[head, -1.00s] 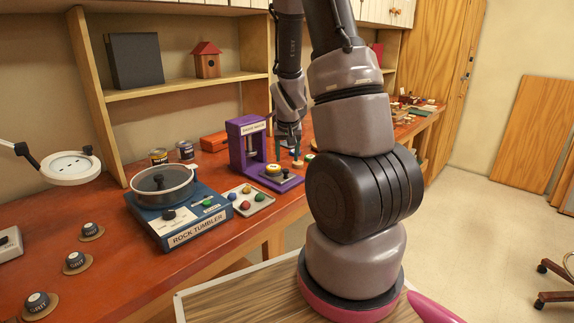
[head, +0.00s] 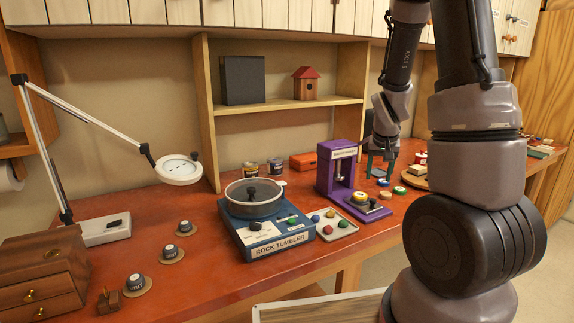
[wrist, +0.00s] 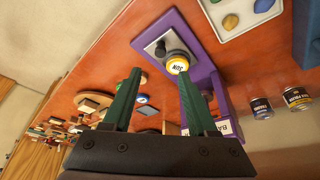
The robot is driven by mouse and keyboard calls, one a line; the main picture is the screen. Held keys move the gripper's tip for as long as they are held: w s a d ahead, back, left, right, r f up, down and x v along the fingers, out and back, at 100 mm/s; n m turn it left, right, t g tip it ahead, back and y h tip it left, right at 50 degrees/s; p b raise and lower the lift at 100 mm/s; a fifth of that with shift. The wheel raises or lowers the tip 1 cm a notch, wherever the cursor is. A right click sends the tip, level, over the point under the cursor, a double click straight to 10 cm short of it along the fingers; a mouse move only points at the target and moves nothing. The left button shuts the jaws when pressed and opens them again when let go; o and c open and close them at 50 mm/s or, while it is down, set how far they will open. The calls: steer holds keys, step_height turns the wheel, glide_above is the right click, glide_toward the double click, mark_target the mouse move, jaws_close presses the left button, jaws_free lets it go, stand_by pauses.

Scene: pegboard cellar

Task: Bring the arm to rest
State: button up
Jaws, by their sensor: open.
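My gripper (head: 379,165) hangs at the end of my raised arm, above the bench and beside the right side of the purple press (head: 337,174). In the wrist view my gripper (wrist: 158,85) has its two green fingers spread apart with nothing between them. Past the fingertips lies the press base with a yellow round piece (wrist: 177,64) and a black knob. The yellow piece (head: 360,198) also shows in the head view. The fingers look clear of the press.
The rock tumbler (head: 262,218) stands left of the press, with a tray of coloured stones (head: 333,227) between them. Several grit pots, a magnifier lamp (head: 178,169) and a small drawer chest (head: 42,270) are further left. Several small discs lie on the bench right of the press.

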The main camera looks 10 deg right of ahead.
steer(key=s+a+r+t+y, duration=0.1)
steer(key=s+a+r, duration=0.25)
steer(key=r, duration=0.35)
steer(key=s+a+r+t+y, duration=0.1)
steer(key=s+a+r, duration=0.25)
steer(key=r, duration=0.35)
steer(key=s+a+r+y, duration=0.1)
steer(key=s+a+r, duration=0.2)
steer(key=s+r, duration=0.2)
steer(key=s+a+r+t, duration=0.1)
steer(key=s+a+r, duration=0.3)
steer(key=s, duration=0.3)
steer(key=shift+s+a+r+n+y, duration=0.2)
steer(key=shift+s+r+n+y, duration=0.05)
steer(key=shift+r+n+y, duration=0.2)
steer(key=shift+o, duration=0.4)
